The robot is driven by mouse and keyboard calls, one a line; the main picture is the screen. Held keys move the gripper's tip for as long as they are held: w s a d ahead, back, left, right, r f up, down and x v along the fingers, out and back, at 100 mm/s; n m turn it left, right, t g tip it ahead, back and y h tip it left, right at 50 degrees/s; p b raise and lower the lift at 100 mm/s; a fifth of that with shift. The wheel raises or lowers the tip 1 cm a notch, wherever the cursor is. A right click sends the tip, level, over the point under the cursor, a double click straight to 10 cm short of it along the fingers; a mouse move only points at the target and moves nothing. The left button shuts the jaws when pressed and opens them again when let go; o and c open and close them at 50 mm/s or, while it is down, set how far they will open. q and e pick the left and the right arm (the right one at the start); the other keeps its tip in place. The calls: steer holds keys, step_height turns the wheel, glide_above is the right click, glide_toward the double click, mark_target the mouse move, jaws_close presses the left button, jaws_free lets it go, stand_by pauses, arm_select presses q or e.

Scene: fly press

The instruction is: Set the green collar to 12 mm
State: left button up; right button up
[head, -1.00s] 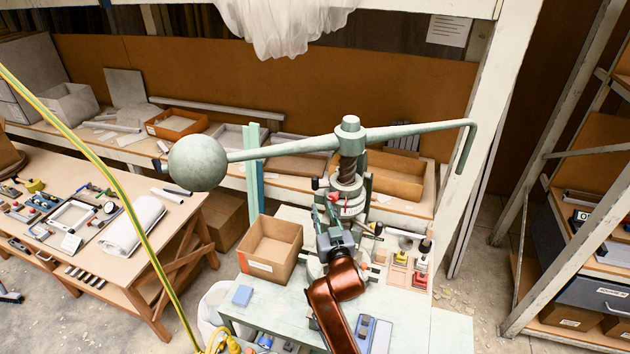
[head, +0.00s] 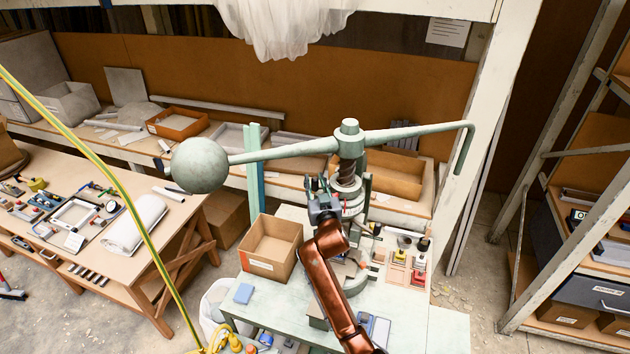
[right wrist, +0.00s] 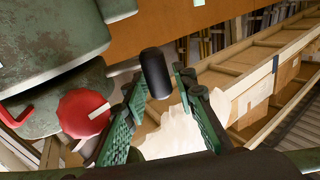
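The green fly press stands on the bench, with a brown screw (head: 347,170) under its ball-ended lever (head: 290,149). Grey-green rings (head: 347,188) surround the lower screw; I cannot tell which is the collar, and no millimetre scale is readable. My right gripper (head: 319,184) is beside the press head, left of the rings. In the right wrist view its green-padded fingers (right wrist: 155,110) are apart. A black cylindrical knob (right wrist: 157,73) shows between and beyond them, with no clear contact. A red knob (right wrist: 83,112) lies left of the fingers against green press parts. My left gripper is out of view.
The press's long lever and ball (head: 199,165) extend above my right arm. An open cardboard box (head: 270,265) stands left of the arm, and a blue block (head: 243,293) lies before it. Small coloured items (head: 408,262) sit right of the press.

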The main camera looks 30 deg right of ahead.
steer(key=shift+c, duration=0.2)
jaws_close()
stand_by(0.5)
